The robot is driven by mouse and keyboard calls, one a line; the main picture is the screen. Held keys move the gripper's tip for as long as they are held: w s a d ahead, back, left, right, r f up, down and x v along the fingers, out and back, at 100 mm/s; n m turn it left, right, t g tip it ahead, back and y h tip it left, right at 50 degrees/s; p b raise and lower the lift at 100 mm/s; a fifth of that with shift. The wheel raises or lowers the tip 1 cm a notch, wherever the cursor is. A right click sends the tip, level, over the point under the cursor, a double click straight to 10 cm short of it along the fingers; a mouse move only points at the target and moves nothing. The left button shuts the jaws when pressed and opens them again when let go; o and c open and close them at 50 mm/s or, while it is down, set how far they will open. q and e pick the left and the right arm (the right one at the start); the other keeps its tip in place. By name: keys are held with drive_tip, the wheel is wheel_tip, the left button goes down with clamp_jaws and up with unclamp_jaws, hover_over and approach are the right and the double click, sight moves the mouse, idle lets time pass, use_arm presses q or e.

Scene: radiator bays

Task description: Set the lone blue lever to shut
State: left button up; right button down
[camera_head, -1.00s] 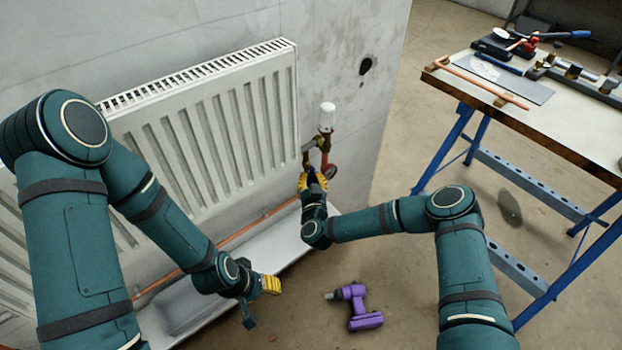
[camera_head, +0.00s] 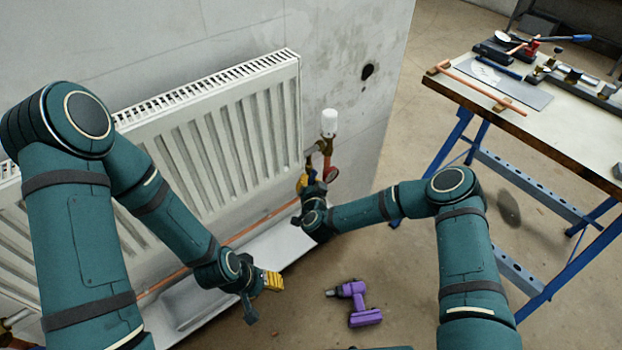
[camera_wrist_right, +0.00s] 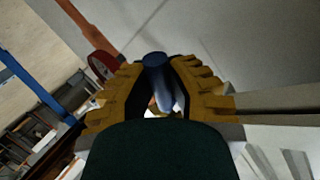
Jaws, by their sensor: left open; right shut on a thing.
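The blue lever (camera_wrist_right: 154,64) shows in the right wrist view between the yellow finger pads of my right gripper (camera_wrist_right: 158,85). The gripper is shut on it. In the head view my right gripper (camera_head: 306,182) is at the pipework below the white valve head (camera_head: 328,122), and it hides the lever there. The lever's exact angle is hard to tell. My left gripper (camera_head: 262,296) is open and empty, in front of the radiator's lower right part, away from the lever.
A red round handle (camera_head: 332,174) sits close beside my right gripper and shows in the wrist view (camera_wrist_right: 103,64). The radiator (camera_head: 215,145) is to the left. A purple drill (camera_head: 355,302) lies on the floor. A workbench (camera_head: 560,115) with tools stands at right.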

drive_tip(key=shift+s+a+r+m+g+p, duration=0.1)
drive_tip(key=shift+r+m+g+p, duration=0.15)
drive_tip(key=shift+m+g, duration=0.25)
drive_tip(key=shift+f, duration=0.1)
drive_tip(key=c, duration=0.9)
unclamp_jaws()
drive_tip(key=shift+s, duration=0.1)
drive_tip(key=v, duration=1.2)
drive_tip(key=shift+f, duration=0.15)
